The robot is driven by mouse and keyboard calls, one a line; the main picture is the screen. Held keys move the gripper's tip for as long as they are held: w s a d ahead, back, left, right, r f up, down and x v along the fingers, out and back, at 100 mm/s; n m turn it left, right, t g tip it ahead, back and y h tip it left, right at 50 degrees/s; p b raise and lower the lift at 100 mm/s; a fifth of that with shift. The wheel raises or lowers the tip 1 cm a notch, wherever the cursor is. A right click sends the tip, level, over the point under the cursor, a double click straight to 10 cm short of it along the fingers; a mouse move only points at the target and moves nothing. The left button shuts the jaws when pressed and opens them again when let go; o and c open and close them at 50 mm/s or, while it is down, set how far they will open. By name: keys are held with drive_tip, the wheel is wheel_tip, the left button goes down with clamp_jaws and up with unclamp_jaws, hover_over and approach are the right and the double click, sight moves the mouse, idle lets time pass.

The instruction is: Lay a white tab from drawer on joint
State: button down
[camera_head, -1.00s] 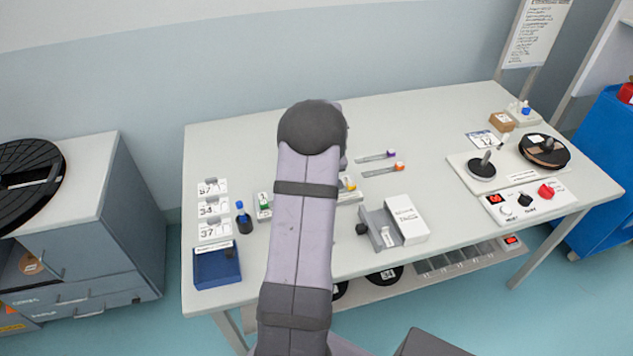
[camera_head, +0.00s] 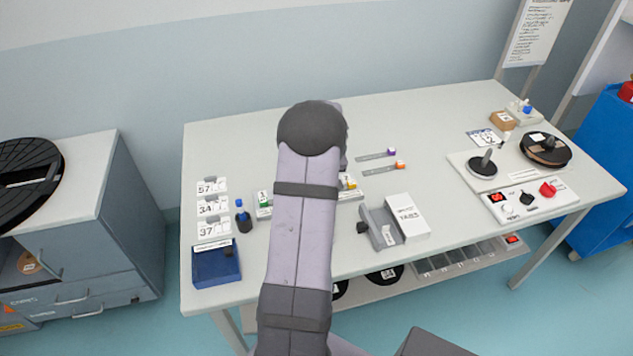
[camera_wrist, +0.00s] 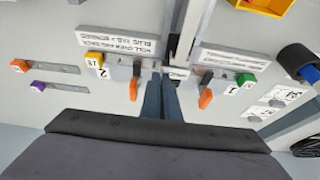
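In the wrist view my gripper (camera_wrist: 162,82) points at the table work area, its two blue-grey fingers close together. A small pale piece (camera_wrist: 178,73) shows at the fingertips; I cannot tell whether it is a white tab or whether it is held. The fingertips lie between two fixtures with orange levers, the left lever (camera_wrist: 135,88) and the right lever (camera_wrist: 206,97). The joint itself cannot be made out. In the head view my arm hides the gripper and the table beneath it. A drawer cabinet (camera_head: 85,240) stands at the left; no tab can be made out there.
A grey block with a white box (camera_head: 405,215) stands right of my arm. A blue tray (camera_head: 217,264), a blue-capped bottle (camera_head: 243,218) and number cards (camera_head: 213,207) are at the left. Reel spindles (camera_head: 483,167) and a button panel (camera_head: 525,200) are at the right.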

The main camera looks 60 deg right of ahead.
drive_tip(key=shift+f+b, duration=0.7)
drive_tip(key=shift+f, duration=0.05)
drive_tip(key=c, duration=1.9)
unclamp_jaws()
drive_tip(key=shift+a, duration=0.1)
drive_tip(key=shift+c, duration=0.2)
drive_tip(key=b+v, duration=0.1)
drive_tip(key=v, duration=0.6)
drive_tip(key=shift+b, duration=0.3)
drive_tip(key=shift+s+r, duration=0.1)
